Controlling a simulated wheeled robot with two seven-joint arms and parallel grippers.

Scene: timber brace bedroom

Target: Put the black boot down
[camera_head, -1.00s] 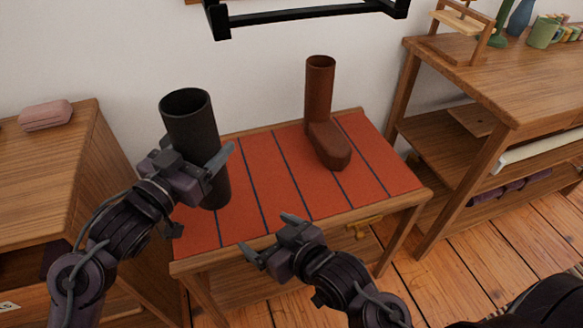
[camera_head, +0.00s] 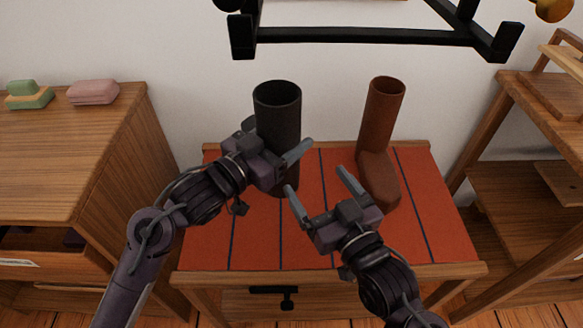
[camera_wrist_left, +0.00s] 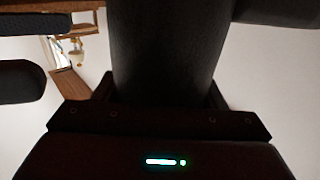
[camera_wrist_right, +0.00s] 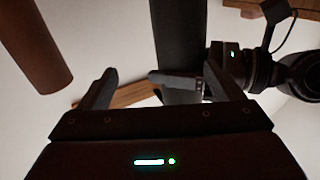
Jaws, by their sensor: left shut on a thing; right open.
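The black boot (camera_head: 278,112) is a dark upright shaft in my left gripper (camera_head: 292,163), over the left part of the red striped bench top (camera_head: 310,235). My left gripper is shut on the shaft, which fills the left wrist view (camera_wrist_left: 168,45). The boot's lower end is partly hidden by the gripper, and I cannot tell whether it touches the bench. My right gripper (camera_head: 320,188) is open and empty above the bench, right of the black boot. The black shaft also shows in the right wrist view (camera_wrist_right: 178,35).
A brown boot (camera_head: 380,130) stands upright at the bench's right back. A black rack (camera_head: 370,35) hangs on the wall above. A wooden cabinet (camera_head: 60,160) stands left, a shelf unit (camera_head: 530,190) right.

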